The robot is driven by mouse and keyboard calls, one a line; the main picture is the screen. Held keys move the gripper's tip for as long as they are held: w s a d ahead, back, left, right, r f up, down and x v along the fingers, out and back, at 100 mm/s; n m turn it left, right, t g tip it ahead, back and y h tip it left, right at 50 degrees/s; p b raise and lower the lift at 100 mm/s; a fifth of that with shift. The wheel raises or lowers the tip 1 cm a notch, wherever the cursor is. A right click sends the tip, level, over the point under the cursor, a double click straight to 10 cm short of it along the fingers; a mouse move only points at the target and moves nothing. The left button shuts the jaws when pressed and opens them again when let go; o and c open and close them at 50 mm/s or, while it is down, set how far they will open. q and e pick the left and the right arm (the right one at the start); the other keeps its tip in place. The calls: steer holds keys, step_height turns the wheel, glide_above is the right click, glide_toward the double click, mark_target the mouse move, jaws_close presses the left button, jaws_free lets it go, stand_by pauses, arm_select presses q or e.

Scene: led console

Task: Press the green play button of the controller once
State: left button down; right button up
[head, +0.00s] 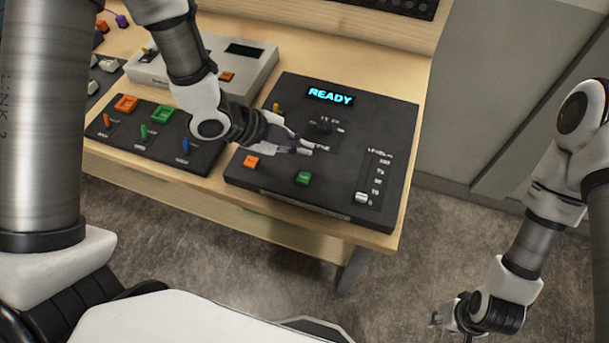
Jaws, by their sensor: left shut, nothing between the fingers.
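The controller (290,194) is a dark box on the wooden desk with a lit display (330,95) that reads READY. Its green button (303,178) sits near the front edge, and an orange button (252,162) is to its left. My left gripper (318,149) is shut and empty. It reaches over the controller from the left, its tips above and slightly behind the green button in the picture, apart from it. The gripper hides part of the controller's middle. My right gripper (437,320) hangs low at the bottom right, over the floor, away from the desk; its fingers are too small to judge.
A slider (361,197) is on the controller's right side. A second dark panel (165,152) with an orange button, a green button and coloured levers lies to the left. A light grey box (250,75) stands behind. The desk (412,158) ends just right of the controller.

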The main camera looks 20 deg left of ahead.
mark_target(301, 178)
arm_select(q)
step_height(301, 178, down, 8)
steer(key=b, duration=0.6)
steer(key=shift+r, duration=0.2)
steer(key=shift+w+d+f, duration=0.1)
steer(key=shift+f, duration=0.25)
steer(key=shift+r, duration=0.1)
stand_by(0.4)
steer(key=shift+f+b, duration=0.45)
steer(key=shift+b, duration=0.1)
